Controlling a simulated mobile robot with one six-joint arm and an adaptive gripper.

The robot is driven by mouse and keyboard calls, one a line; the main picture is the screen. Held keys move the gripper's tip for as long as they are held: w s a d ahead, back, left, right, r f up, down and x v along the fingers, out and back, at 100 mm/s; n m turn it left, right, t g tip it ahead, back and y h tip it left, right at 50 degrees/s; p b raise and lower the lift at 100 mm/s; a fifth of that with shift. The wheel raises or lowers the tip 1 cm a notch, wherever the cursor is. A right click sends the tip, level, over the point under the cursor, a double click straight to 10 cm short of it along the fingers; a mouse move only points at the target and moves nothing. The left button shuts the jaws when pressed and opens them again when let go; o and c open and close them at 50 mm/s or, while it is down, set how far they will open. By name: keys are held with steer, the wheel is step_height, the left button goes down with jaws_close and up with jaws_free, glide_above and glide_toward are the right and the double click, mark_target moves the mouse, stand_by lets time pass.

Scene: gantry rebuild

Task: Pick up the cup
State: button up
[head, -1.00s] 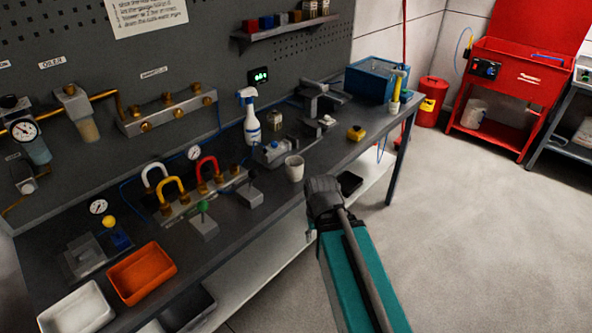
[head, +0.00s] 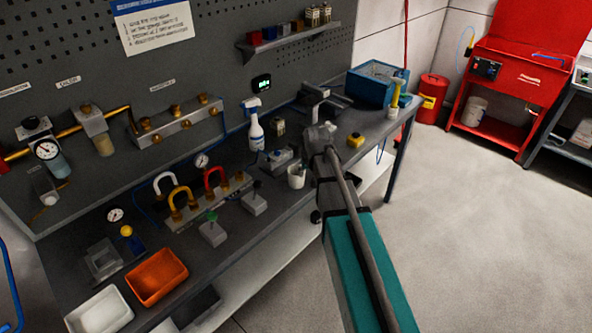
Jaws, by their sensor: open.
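The white cup (head: 296,178) stands upright on the dark workbench near its front edge, right of the grey block with a lever. My gripper (head: 312,160) is at the end of my arm, just right of the cup and partly above it in the picture. It is open. Its fingers are small and dark here, and I cannot tell whether one touches the cup or overlaps its rim only in view. Nothing shows held in it.
A spray bottle (head: 255,126) and a grey device (head: 281,157) stand behind the cup. A yellow box (head: 355,140) sits to the right. Padlock-shaped handles (head: 180,200) and an orange tray (head: 157,277) are to the left. Open floor (head: 470,230) lies right of the bench.

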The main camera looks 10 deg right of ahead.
mark_target(296, 177)
steer(key=shift+t, duration=0.5)
steer(key=w+r, duration=0.1)
steer(key=w+r+p, duration=0.1)
steer(key=w, duration=0.1)
steer(key=w+r, duration=0.1)
steer(key=w, duration=0.1)
steer(key=shift+d, duration=0.3)
steer(key=shift+f, duration=0.15)
steer(key=b+x, duration=0.7)
steer(key=x, duration=0.1)
steer(key=shift+f+b, duration=0.2)
steer(key=shift+b, duration=0.15)
steer(key=b+x, duration=0.3)
steer(key=shift+s+d+f, duration=0.1)
steer(key=shift+d+f, duration=0.1)
steer(key=shift+f, duration=0.15)
steer(key=shift+b+x, duration=0.85)
steer(key=shift+b, duration=0.1)
steer(key=shift+r, duration=0.1)
